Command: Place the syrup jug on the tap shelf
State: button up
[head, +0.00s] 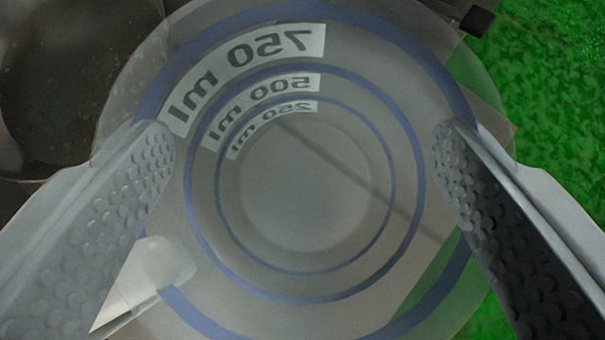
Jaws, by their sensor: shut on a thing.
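A clear see-through jug (305,190), likely the syrup jug, fills the middle of the head view. I look along it, with its blue rings and mirrored 750, 500 and 250 ml labels showing one inside the other. My gripper (302,142) is shut on the jug, with one textured finger at its left side and one at its right. A pale tab or handle part shows at the lower left of the jug. I cannot tell whether the jug holds any liquid. I cannot make out the tap shelf.
A dark round thing (45,85), partly cut off, is at the upper left. Bright green textured ground (555,75) shows along the right. A grey surface with a straight edge shows through the jug. A small black block (478,20) is at the top right.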

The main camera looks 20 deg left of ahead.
send_over(304, 196)
jog(key=shift+f, duration=2.15)
jog(key=o, duration=1.5)
jog(key=shift+f, duration=0.1)
jog(key=shift+o, duration=0.2)
jog(key=v, duration=1.2)
jog(key=shift+r, duration=0.2)
